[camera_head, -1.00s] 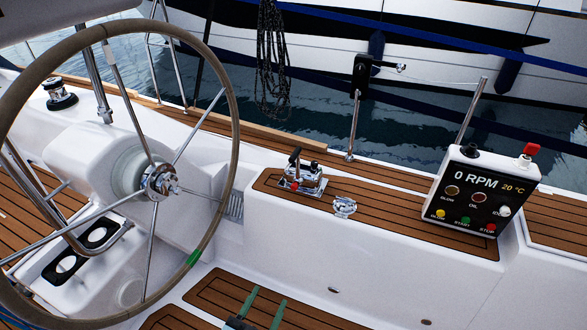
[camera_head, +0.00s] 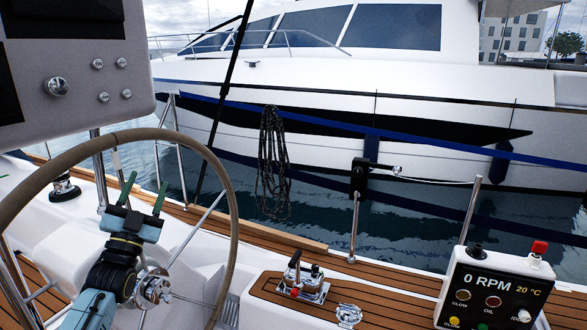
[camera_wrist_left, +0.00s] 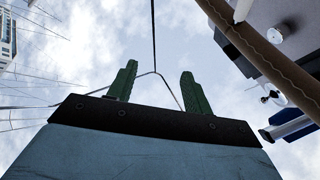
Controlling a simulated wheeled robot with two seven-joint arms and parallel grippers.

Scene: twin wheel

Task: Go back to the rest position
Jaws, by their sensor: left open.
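My left gripper (camera_head: 142,193) is raised in front of the steering wheel (camera_head: 226,170), with its two green fingers apart and pointing up. Nothing is between the fingers. In the left wrist view the open fingers (camera_wrist_left: 157,88) stand against cloudy sky, and the wheel rim (camera_wrist_left: 270,50) crosses the upper right. In the head view the gripper overlaps the wheel's spokes, close to the hub (camera_head: 153,289); I cannot tell whether it touches them. My right gripper is not in view.
The engine panel (camera_head: 492,294) with "0 RPM" stands at the right. A chrome lever unit (camera_head: 303,284) sits on the teak ledge (camera_head: 262,290). A grey instrument housing (camera_head: 85,75) is at upper left. A white motor yacht (camera_head: 400,75) lies beyond the water.

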